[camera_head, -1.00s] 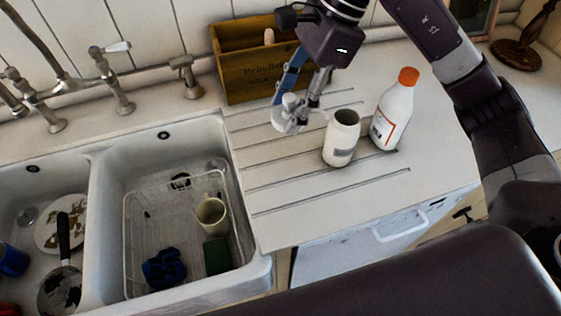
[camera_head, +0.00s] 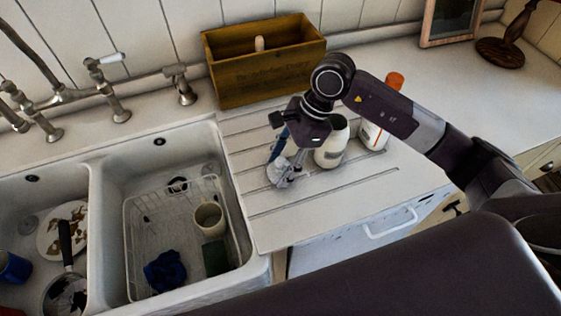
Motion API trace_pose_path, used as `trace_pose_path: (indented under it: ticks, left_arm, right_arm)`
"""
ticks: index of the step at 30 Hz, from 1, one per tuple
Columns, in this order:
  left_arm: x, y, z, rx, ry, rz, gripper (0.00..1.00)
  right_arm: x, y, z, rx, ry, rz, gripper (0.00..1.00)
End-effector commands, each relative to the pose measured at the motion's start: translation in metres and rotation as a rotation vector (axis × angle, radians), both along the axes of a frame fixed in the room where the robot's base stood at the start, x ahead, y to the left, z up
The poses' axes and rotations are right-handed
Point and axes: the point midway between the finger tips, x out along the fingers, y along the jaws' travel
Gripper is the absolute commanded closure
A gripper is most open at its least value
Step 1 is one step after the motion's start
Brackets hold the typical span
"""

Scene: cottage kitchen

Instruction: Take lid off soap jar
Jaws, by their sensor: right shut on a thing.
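The soap jar (camera_head: 331,148), white with a grey label, stands upright and open-topped on the grooved drainboard. My right gripper (camera_head: 282,168) is just left of the jar, low over the drainboard. It is shut on the pale lid (camera_head: 280,174), which is partly hidden by the fingers. The lid is off the jar; I cannot tell whether it touches the board. My left gripper is not in view.
A white bottle with an orange cap (camera_head: 373,135) stands right of the jar, partly behind my arm. A wooden box (camera_head: 262,80) stands at the back. A double sink (camera_head: 238,215) with a wire basket (camera_head: 129,235) lies left. The front drainboard (camera_head: 300,218) is clear.

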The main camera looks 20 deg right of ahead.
Motion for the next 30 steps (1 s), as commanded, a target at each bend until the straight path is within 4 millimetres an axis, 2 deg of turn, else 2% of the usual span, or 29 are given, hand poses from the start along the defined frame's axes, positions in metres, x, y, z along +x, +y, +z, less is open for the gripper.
trace_pose_path:
  ticks: [11, 12, 16, 27, 30]
  left_arm:
    - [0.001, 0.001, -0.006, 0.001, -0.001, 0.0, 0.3]
    - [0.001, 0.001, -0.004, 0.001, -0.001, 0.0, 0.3]
    - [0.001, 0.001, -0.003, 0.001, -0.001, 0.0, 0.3]
    - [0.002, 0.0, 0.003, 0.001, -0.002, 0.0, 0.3]
    - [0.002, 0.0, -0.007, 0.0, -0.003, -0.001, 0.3]
  right_arm:
    - [0.0, 0.0, -0.005, 0.001, -0.002, 0.0, 0.83]
    - [0.0, 0.0, -0.003, 0.001, -0.002, 0.0, 0.5]
    - [0.0, 0.0, -0.003, 0.0, -0.001, 0.001, 0.37]
    - [0.0, 0.0, 0.002, 0.001, -0.001, 0.001, 0.37]
    - [0.002, -0.006, 0.011, -0.001, -0.006, -0.001, 0.37]
